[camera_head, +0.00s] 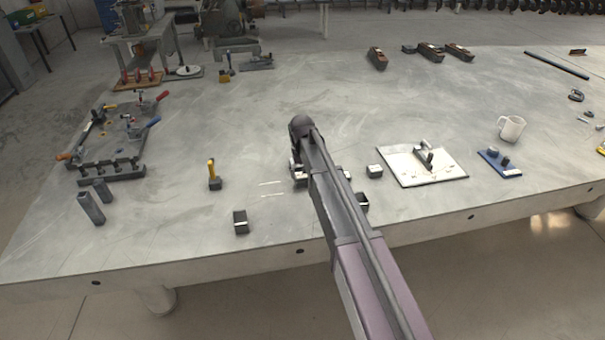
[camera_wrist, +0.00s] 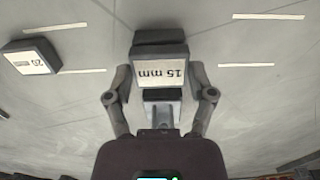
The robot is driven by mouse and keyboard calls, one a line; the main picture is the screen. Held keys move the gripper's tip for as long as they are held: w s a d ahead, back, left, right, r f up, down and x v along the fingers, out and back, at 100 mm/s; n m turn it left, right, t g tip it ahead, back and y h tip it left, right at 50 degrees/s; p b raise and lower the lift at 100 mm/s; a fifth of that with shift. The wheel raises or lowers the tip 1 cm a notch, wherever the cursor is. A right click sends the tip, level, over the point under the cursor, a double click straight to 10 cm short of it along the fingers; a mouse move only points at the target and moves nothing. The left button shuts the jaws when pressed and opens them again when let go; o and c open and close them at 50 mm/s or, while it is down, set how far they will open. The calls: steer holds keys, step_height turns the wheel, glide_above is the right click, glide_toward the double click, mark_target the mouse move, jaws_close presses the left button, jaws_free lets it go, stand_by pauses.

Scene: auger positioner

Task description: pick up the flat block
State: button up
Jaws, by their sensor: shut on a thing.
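A dark grey block with a white face marked "15 mm" (camera_wrist: 160,72) sits between the fingers of my gripper (camera_wrist: 160,84) in the wrist view. The fingers are shut on it, one at each side. In the head view my gripper (camera_head: 299,174) is low over the table between white line marks, largely hidden by my own arm. Whether the block touches the table is hard to tell. A second dark block marked "20 mm" (camera_wrist: 31,57) lies apart on the left in the wrist view.
Small dark blocks stand nearby on the grey table (camera_head: 240,120), one at front left (camera_head: 241,222) and one to the right (camera_head: 375,171). A white plate (camera_head: 450,169), a blue plate (camera_head: 513,168) and a mug (camera_head: 511,128) are farther right. A yellow-handled tool (camera_head: 213,175) stands left.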

steer(key=shift+r+p, duration=1.25)
steer(key=shift+r, duration=0.25)
steer(key=s+d, duration=0.1)
steer(key=s, duration=0.4)
steer(key=s+d+r+p, duration=0.1)
steer(key=s+d, duration=0.1)
steer(key=s, duration=0.3)
steer(key=s+d, duration=0.1)
steer(key=s, duration=0.4)
steer(key=shift+s+d+r, duration=0.2)
steer(key=shift+d, duration=0.1)
